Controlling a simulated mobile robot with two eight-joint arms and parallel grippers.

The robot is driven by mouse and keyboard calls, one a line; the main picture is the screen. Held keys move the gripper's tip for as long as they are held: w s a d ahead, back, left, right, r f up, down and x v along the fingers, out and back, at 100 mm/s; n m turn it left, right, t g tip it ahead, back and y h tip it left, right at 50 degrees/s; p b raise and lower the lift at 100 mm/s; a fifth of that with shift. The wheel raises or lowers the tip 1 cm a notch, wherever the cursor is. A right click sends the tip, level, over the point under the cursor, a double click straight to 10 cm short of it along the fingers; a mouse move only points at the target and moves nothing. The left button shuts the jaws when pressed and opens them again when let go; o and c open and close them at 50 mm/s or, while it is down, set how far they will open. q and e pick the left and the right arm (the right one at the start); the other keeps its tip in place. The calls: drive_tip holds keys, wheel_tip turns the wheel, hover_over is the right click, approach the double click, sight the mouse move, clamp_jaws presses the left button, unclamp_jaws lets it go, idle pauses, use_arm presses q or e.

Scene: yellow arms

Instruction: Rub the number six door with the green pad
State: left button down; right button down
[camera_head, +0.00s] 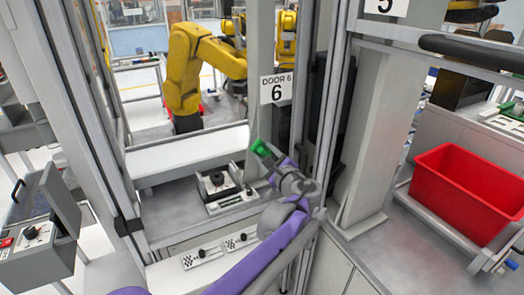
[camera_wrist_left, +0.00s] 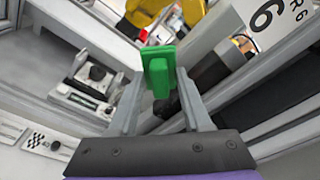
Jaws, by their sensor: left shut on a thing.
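The number six door (camera_head: 262,45) is a tall grey-framed panel with a white "DOOR 6" sign (camera_head: 277,88) on its upright. The sign shows tilted at the upper right of the left wrist view (camera_wrist_left: 268,15). My left gripper (camera_head: 269,157), on a purple arm, is shut on the green pad (camera_head: 261,148). The pad is upright between the two fingers in the left wrist view (camera_wrist_left: 158,66). The pad is below the sign, near the lower part of the upright; I cannot tell whether it touches the door. My right gripper is not in view.
A yellow robot arm (camera_head: 200,62) stands behind the door frame. A small black-knobbed device (camera_head: 218,182) sits on the ledge. A red bin (camera_head: 468,190) is at the right, beside a grey post (camera_head: 365,140). A control box (camera_head: 38,235) is at the left.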

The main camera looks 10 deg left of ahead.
use_arm(q)
drive_tip(key=shift+v, duration=0.85)
drive_tip(key=shift+f, duration=0.1)
drive_tip(key=v, duration=0.3)
drive_tip(key=shift+w+d+f, duration=0.1)
drive_tip(key=shift+f, duration=0.1)
